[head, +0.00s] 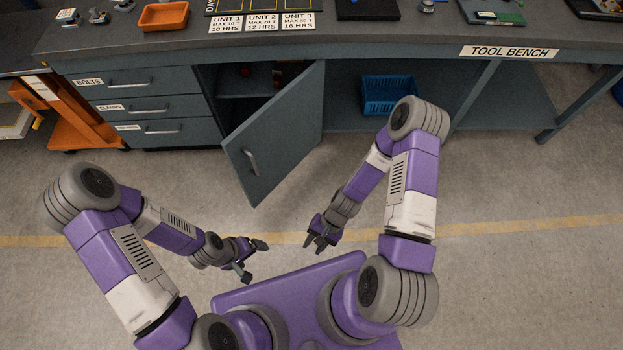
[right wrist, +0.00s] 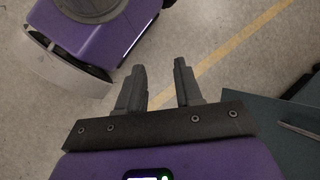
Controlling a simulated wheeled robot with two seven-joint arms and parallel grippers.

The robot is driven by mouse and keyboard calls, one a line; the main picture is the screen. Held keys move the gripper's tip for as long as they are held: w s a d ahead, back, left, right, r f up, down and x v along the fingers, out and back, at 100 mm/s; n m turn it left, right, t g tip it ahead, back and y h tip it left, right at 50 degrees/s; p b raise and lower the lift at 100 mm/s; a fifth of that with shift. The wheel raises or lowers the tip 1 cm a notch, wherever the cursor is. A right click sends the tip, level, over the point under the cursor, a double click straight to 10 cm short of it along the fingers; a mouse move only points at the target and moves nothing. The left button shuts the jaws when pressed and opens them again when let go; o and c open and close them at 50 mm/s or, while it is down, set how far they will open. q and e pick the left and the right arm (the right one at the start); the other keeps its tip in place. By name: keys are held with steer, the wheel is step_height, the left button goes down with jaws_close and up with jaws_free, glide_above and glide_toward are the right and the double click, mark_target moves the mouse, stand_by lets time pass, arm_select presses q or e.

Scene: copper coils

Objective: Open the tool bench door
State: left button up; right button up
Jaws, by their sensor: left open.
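The tool bench (head: 330,40) stands across the back of the head view. Its grey-blue cabinet door (head: 280,140) is swung wide open toward me, with a metal handle (head: 251,162) on its face. The cabinet inside (head: 240,80) shows a shelf with small red items. My left gripper (head: 254,260) is open and empty, in front of the door and apart from it. My right gripper (head: 314,244) is below the door's lower edge, apart from the handle. In the right wrist view its two fingers (right wrist: 160,90) are spread with nothing between them. Part of the door (right wrist: 270,130) shows at right there.
Drawers (head: 150,105) labelled bolts and clamps are left of the cabinet. A blue crate (head: 388,95) sits on the open lower shelf to the right. An orange tray (head: 163,16) and signs lie on the bench top. An orange cart (head: 70,115) stands at far left. The floor before the bench is clear.

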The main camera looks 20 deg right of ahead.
steer(key=w+a+f+m+t+y+b, duration=0.15)
steer(key=w+m+t+y, duration=0.25)
steer(key=w+m+y, duration=0.5)
steer(key=w+d+r+m+t+h, duration=0.1)
steer(key=w+d+m+t+h, duration=0.1)
steer(key=w+d+m+t, duration=0.8)
steer(key=w+a+t+b, duration=0.1)
steer(key=w+a+b, duration=0.1)
steer(key=w+a, duration=0.2)
steer(key=shift+a, duration=0.5)
jaws_close()
